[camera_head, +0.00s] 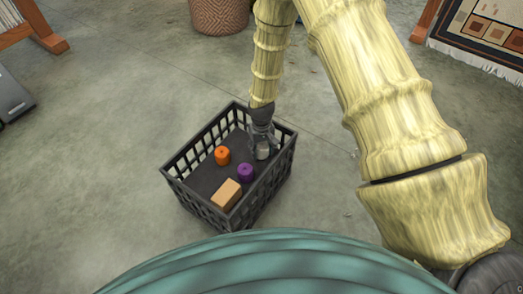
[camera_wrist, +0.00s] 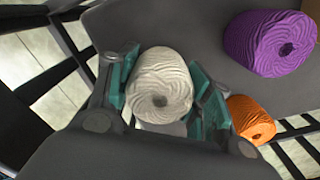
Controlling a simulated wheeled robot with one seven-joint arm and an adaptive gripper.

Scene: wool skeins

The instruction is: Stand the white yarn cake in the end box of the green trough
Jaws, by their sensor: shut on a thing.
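The white yarn cake (camera_wrist: 160,84) is between the teal-padded fingers of my gripper (camera_wrist: 162,92) in the wrist view. My gripper is shut on it, with a finger on each side. In the head view my gripper (camera_head: 262,145) reaches down into the black crate near its far right corner, and the white yarn cake (camera_head: 262,152) shows pale and small between the fingers. I cannot tell whether the cake touches the crate floor. The green trough is not in view.
The black slatted crate (camera_head: 182,190) stands on the grey concrete floor. It also holds an orange yarn cake (camera_head: 222,155), a purple yarn cake (camera_head: 245,172) and a tan block (camera_head: 226,195). A woven basket (camera_head: 219,14) stands behind. The floor left of the crate is clear.

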